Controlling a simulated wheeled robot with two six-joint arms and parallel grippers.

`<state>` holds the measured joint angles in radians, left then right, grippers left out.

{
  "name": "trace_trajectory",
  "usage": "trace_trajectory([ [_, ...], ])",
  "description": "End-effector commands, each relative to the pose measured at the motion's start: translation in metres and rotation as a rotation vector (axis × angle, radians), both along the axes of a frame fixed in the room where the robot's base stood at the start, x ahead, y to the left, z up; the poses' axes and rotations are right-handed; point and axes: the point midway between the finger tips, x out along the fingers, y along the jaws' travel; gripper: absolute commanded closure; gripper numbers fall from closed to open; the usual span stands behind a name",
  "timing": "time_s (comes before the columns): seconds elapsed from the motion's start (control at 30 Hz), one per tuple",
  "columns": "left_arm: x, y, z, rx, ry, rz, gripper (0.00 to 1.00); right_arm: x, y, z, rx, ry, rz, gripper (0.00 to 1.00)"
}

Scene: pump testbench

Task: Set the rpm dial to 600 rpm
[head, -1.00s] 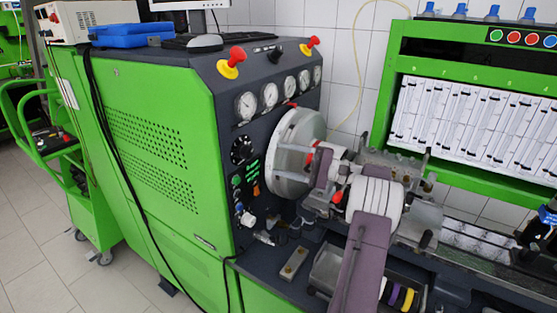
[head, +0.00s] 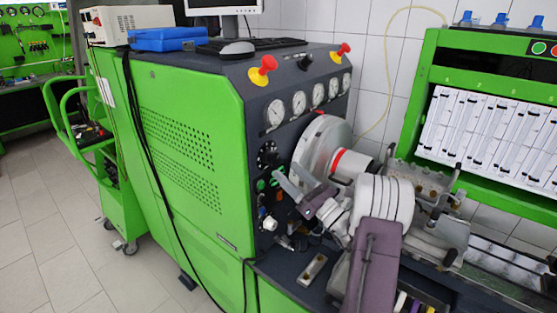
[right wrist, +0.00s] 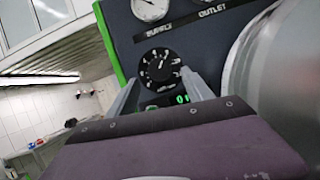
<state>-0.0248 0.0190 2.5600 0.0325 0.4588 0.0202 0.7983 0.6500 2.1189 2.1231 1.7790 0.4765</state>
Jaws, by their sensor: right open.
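The rpm dial, a round black knob with white markings, is on the dark front panel in the head view (head: 267,155). The dial also shows in the right wrist view (right wrist: 160,66), just beyond my fingertips; I cannot read its setting for sure. My left gripper is not in view.
Pressure gauges (head: 299,102) are in a row above the dial. A large grey disc (head: 318,147) stands close to the right of it. Red and yellow emergency buttons (head: 263,69) are on top. Small switches and a white knob (head: 270,224) are below.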

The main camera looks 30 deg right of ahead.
Motion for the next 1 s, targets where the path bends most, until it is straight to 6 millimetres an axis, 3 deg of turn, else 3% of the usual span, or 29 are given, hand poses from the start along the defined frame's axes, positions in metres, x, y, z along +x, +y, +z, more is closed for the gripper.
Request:
trace_trajectory([
  [0.03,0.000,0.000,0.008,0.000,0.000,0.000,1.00,0.010,0.005,0.009,-0.001,-0.001,0.006,0.41],
  [0.23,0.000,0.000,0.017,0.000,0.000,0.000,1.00,0.037,0.013,0.018,-0.002,-0.001,0.001,0.41],
  [0.57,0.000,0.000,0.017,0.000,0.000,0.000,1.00,0.043,0.014,0.019,-0.001,0.000,0.000,0.41],
  [0.8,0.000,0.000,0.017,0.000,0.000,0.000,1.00,0.043,0.014,0.019,-0.001,0.000,0.000,1.00],
  [1.0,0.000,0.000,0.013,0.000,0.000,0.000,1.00,0.043,0.014,0.017,-0.017,-0.008,0.000,1.00],
])
